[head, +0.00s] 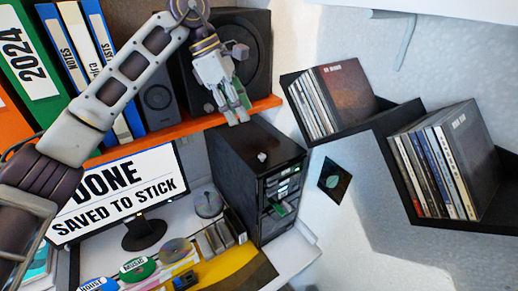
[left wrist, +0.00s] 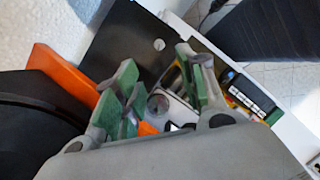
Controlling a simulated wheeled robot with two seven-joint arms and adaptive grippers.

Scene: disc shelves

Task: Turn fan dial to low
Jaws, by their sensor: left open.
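I cannot make out a fan or a labelled dial in either view. My left gripper (head: 238,112) is open and empty, pointing down above the black drawer tower (head: 240,145), in front of the large black speaker (head: 258,45). A small pale knob-like piece (head: 262,157) sits on the tower's top; I cannot tell what it is. In the left wrist view the open green-padded fingers (left wrist: 160,88) reach over the desk beside the tower's black top (left wrist: 120,40), where the pale piece (left wrist: 159,44) also shows, apart from the fingers. My right gripper is out of view.
An orange shelf (head: 185,121) bears binders (head: 75,50) and a small dark speaker (head: 157,97). Below are a monitor (head: 115,195), a round grey item (head: 208,204) and discs (head: 175,250). Black wall shelves (head: 385,125) with disc cases are at the right.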

